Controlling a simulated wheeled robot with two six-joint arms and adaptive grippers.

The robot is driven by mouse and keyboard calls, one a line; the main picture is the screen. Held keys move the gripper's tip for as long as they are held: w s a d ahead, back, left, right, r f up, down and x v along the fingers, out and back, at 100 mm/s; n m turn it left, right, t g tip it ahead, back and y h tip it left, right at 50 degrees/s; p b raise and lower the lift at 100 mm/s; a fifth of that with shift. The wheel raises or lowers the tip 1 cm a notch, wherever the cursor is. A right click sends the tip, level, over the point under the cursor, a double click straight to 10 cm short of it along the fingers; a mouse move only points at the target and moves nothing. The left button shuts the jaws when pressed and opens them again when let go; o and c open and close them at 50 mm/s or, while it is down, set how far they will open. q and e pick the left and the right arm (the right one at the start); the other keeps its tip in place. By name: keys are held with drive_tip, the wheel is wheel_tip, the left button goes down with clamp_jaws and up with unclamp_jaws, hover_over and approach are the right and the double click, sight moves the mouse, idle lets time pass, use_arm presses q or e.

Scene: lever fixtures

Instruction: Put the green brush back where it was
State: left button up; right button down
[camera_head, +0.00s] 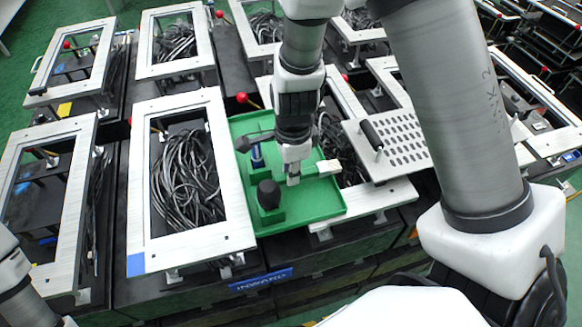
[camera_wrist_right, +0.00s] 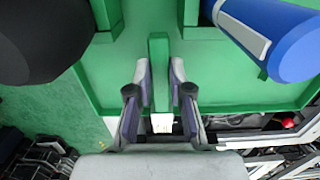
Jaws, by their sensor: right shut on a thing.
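My right gripper (camera_head: 292,178) is over the green tray (camera_head: 325,211) in the head view. Its fingers (camera_wrist_right: 160,95) are closed on both sides of the green handle of the brush (camera_wrist_right: 158,65) in the right wrist view. The brush's pale end (camera_head: 328,167) points right in the head view. I cannot tell whether the brush touches the tray floor. A blue-handled tool (camera_head: 257,156) and a black-topped one (camera_head: 268,193) stand in green holders at the tray's left; the blue one (camera_wrist_right: 265,35) is large in the wrist view. My left gripper is out of view.
Metal frames with black cables (camera_head: 185,180) stand left of the tray. A perforated metal plate (camera_head: 400,140) with a black handle lies right of it. A red-knobbed lever (camera_head: 242,98) stands behind the tray. The tray's front right floor is clear.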

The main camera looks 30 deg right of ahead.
drive_tip(key=c, duration=1.1)
unclamp_jaws()
drive_tip(key=shift+f, duration=0.1)
drive_tip(key=shift+o, duration=0.2)
wheel_tip(320, 180, up, 13)
drive_tip(key=shift+d+p, duration=0.15)
drive_tip(key=shift+p, duration=0.15)
